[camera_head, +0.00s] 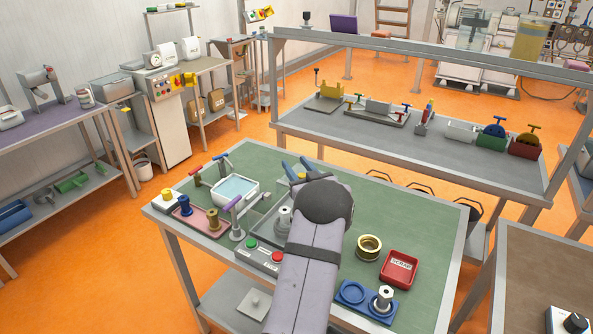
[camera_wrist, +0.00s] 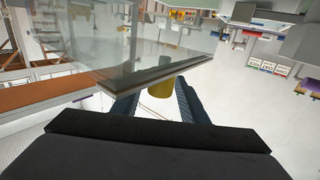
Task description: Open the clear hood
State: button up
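The clear hood (camera_wrist: 150,50) shows in the wrist view as a large see-through panel with a dark lower edge, crossing just above my fingers at the upper left. I cannot tell whether the cylinder belongs to the hood.
On the table are a white tub (camera_head: 236,190), a red bin (camera_head: 399,270), a brass ring (camera_head: 369,247), a blue fixture (camera_head: 352,292) and a button box (camera_head: 262,254). A long shelf bench (camera_head: 450,164) stands behind. The mat's right part is clear.

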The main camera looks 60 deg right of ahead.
notch_tip(320, 180, up, 9)
jog(key=b, duration=0.1)
jog(key=shift+f+b, duration=0.15)
jog(key=shift+b, duration=0.25)
